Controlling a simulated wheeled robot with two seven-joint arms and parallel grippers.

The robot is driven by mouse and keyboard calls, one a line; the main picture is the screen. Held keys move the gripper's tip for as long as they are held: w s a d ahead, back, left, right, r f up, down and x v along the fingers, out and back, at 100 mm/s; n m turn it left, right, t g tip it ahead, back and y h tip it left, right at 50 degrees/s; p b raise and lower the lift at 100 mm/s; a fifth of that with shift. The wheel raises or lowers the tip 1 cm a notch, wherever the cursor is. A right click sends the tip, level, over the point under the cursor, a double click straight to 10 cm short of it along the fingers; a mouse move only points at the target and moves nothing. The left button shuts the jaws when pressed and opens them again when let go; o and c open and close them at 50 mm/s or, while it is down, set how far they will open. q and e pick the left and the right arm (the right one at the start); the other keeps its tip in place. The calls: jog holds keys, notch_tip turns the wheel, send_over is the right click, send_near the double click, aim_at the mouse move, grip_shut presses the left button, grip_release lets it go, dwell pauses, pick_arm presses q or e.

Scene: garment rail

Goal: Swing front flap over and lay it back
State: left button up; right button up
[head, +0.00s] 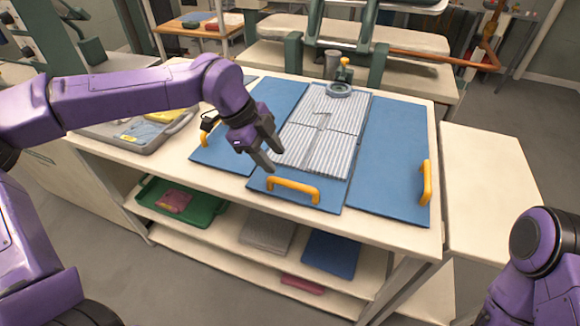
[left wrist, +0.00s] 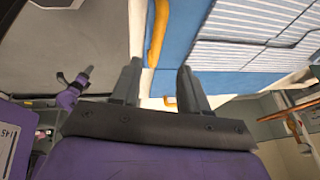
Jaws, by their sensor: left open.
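A blue folding board lies flat on the table in the head view. It has a left flap (head: 273,95), a right flap (head: 390,150) and a front flap (head: 334,196) with an orange-yellow handle (head: 293,188). A grey-and-white striped garment (head: 322,130) lies folded on its middle. My left gripper (head: 272,160) is open and empty, above the board's front left part, just behind the front handle in the picture. In the left wrist view, a yellow handle (left wrist: 158,38) shows beyond the open fingers (left wrist: 160,83). My right gripper's fingers are out of the head view.
A grey tray (head: 150,148) with a yellow cloth stands left of the board. The shelf below holds a green tray (head: 207,215) and folded cloths. A side table (head: 490,180) stands at right.

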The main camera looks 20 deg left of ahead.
aim_at(289, 182)
pick_arm(q)
jog(key=x, duration=0.5)
jog(key=p+x, duration=0.1)
jog(key=x, duration=0.2)
jog(key=shift+s+f, duration=0.25)
jog(key=shift+f, duration=0.05)
jog(key=shift+a+r, duration=0.1)
grip_shut()
